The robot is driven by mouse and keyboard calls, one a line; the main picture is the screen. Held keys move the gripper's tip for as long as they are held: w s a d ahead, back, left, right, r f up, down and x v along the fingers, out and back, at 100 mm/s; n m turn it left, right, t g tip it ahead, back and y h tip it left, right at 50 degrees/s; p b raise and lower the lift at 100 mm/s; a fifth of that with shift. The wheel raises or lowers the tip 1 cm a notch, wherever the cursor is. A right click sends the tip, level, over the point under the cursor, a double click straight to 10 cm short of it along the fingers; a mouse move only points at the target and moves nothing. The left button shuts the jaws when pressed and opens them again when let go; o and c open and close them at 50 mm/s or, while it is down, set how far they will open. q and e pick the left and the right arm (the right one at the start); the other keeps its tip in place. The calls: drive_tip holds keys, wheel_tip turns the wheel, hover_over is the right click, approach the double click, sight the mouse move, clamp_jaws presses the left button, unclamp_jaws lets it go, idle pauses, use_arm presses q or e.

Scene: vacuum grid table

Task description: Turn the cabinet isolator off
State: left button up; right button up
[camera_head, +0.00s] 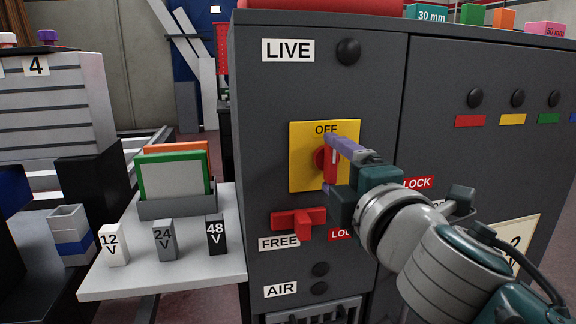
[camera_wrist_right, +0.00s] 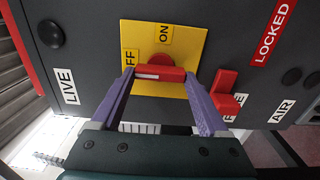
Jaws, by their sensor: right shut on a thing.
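The cabinet isolator is a red rotary handle (camera_head: 321,160) on a yellow plate (camera_head: 303,176) on the grey cabinet (camera_head: 262,110). In the head view the handle stands upright, below the OFF label (camera_head: 326,129). In the right wrist view the red handle (camera_wrist_right: 160,73) lies between the purple fingers, its white mark at the end towards OFF. The ON label (camera_wrist_right: 164,33) shows there too. My right gripper (camera_head: 328,163) is shut on the handle, one finger at each end. The arm hides the plate's right part in the head view. My left gripper is not in view.
A red T-shaped handle (camera_head: 298,222) sits just below the plate, above the FREE label (camera_head: 279,243). A LIVE label (camera_head: 288,50) and dark round lamp (camera_head: 348,52) are above. A side shelf (camera_head: 180,270) holds labelled blocks and a grey holder with panels.

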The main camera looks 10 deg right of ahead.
drive_tip(key=o, duration=1.2)
drive_tip(key=shift+o, duration=0.2)
drive_tip(key=shift+s, duration=0.55)
drive_tip(key=s, duration=0.9)
drive_tip(key=shift+d, duration=0.15)
